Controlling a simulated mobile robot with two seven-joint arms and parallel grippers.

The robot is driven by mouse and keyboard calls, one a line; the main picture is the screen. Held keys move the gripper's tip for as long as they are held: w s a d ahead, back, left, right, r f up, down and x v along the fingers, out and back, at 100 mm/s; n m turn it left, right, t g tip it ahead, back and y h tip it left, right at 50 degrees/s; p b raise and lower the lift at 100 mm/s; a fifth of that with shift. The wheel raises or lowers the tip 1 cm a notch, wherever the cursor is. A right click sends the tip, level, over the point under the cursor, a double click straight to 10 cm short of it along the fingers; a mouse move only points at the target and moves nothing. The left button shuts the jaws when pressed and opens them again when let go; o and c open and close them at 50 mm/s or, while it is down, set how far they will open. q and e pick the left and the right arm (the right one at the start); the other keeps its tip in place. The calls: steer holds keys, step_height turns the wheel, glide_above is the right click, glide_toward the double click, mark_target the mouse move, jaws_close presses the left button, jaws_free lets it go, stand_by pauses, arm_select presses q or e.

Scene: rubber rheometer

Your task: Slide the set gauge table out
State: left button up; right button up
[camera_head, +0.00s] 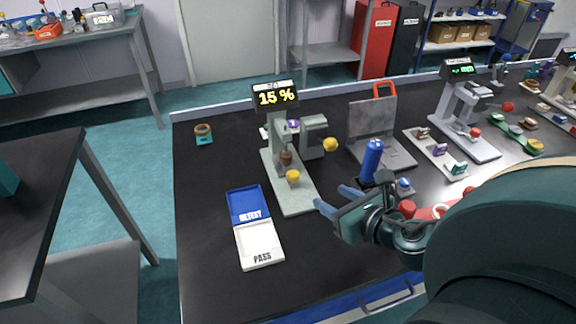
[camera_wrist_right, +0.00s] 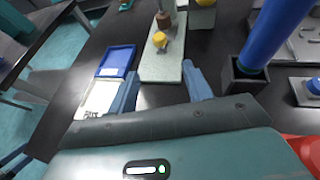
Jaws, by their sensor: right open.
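The set gauge (camera_head: 275,140) is a pale grey-green stand with a "15 %" display (camera_head: 275,96). A small yellow knob (camera_head: 293,176) sits low at its front, above the base plate (camera_head: 296,202). A brown cylindrical piece (camera_head: 285,158) sits just behind the knob. The sliding table itself is hard to make out from the base. In the right wrist view the yellow knob (camera_wrist_right: 159,40) is ahead of my fingers. My right gripper (camera_head: 330,197) is open and empty, beside the base's front right corner, apart from the knob. My left gripper is not in view.
A blue and white RETEST/PASS tray (camera_head: 259,245) lies left of the gripper. A blue cylinder (camera_head: 371,158) stands upright in a dark holder to the right. A second yellow knob (camera_head: 330,144) is on the gauge's side.

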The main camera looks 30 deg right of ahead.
mark_target(297, 177)
steer(key=shift+b+x, duration=0.3)
steer(key=shift+x, duration=1.15)
steer(key=x, duration=1.1)
steer(key=shift+r, duration=0.1)
jaws_close()
